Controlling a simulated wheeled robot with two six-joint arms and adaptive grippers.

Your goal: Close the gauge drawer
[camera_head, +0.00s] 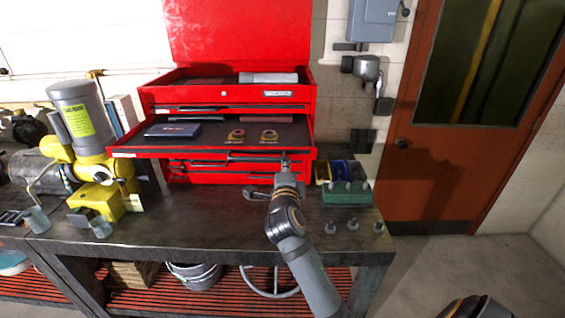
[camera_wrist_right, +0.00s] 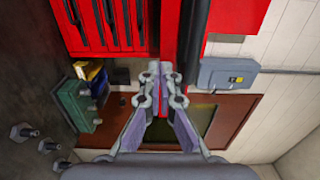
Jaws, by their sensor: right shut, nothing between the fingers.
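The gauge drawer (camera_head: 213,151) is pulled out of the red tool chest (camera_head: 307,100) in the head view. My left gripper is not in view.
The workbench (camera_head: 190,212) carries a yellow-and-grey machine (camera_head: 83,120) on the left. A green block with studs (camera_head: 347,192) and several loose bolts (camera_head: 353,225) stand right of my right arm. A brown door (camera_head: 460,185) is farther right.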

